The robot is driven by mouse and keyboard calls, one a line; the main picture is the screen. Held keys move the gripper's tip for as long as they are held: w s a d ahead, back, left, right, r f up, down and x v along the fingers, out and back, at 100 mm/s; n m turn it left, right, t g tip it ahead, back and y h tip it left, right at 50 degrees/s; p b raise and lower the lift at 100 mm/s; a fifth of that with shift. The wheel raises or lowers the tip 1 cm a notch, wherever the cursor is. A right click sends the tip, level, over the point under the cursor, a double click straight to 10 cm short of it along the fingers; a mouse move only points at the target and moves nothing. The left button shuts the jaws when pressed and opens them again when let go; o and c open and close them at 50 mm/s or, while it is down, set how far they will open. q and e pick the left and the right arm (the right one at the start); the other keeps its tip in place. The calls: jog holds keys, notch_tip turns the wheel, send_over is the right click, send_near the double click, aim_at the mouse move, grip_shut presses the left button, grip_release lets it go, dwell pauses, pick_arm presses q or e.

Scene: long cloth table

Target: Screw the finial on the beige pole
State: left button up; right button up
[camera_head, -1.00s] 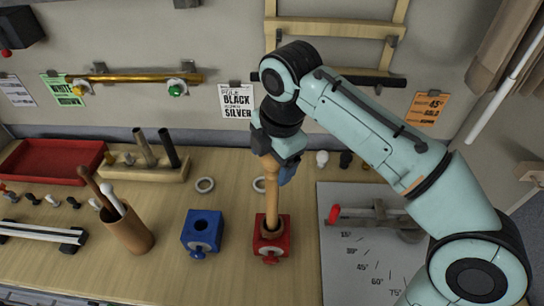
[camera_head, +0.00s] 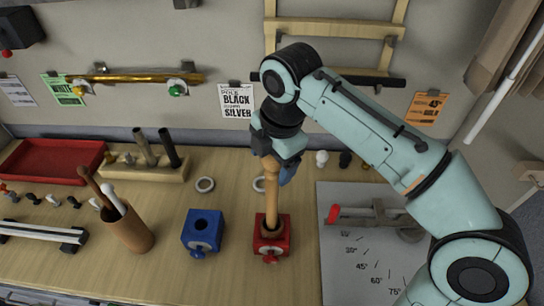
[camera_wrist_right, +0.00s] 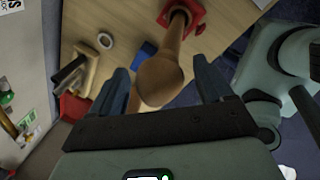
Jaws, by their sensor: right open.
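The beige wooden pole (camera_head: 271,187) stands upright in the red vise (camera_head: 270,240) on the bench. At its upper end is a rounded wooden finial (camera_wrist_right: 160,78), which shows in the right wrist view with the pole running away below it to the red vise (camera_wrist_right: 187,14). I cannot tell how tightly the finial sits on the pole. My right gripper (camera_head: 279,165) is at the pole's top, coming from above. In the right wrist view its two dark blue fingers (camera_wrist_right: 160,85) are apart on either side of the finial, with gaps. My left gripper is out of view.
A blue vise (camera_head: 202,231) stands left of the red one, and a cup with sticks (camera_head: 129,235) further left. A block with dark poles (camera_head: 150,170), a red tray (camera_head: 50,162) and rings are behind. An angle-marked grey plate (camera_head: 345,275) lies right.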

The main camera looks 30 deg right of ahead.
jog(key=n, duration=0.2)
jog(key=shift+r+n+y+p, duration=0.25)
jog(key=shift+n+y+p, duration=0.05)
jog(key=shift+p, duration=0.1)
jog(key=n+p, duration=0.1)
jog(key=n, duration=0.2)
jog(key=n+g+p, duration=0.1)
jog(key=n, duration=0.3)
jog(key=shift+w+y, duration=0.1)
jog(key=shift+y, duration=0.3)
jog(key=shift+f+n, duration=0.1)
jog(key=shift+n, duration=0.7)
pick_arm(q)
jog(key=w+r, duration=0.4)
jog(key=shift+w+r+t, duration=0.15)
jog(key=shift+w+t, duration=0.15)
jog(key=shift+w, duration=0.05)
pick_arm(e)
jog(key=n+g, duration=0.1)
jog(key=n, duration=0.2)
jog(key=shift+f, duration=0.1)
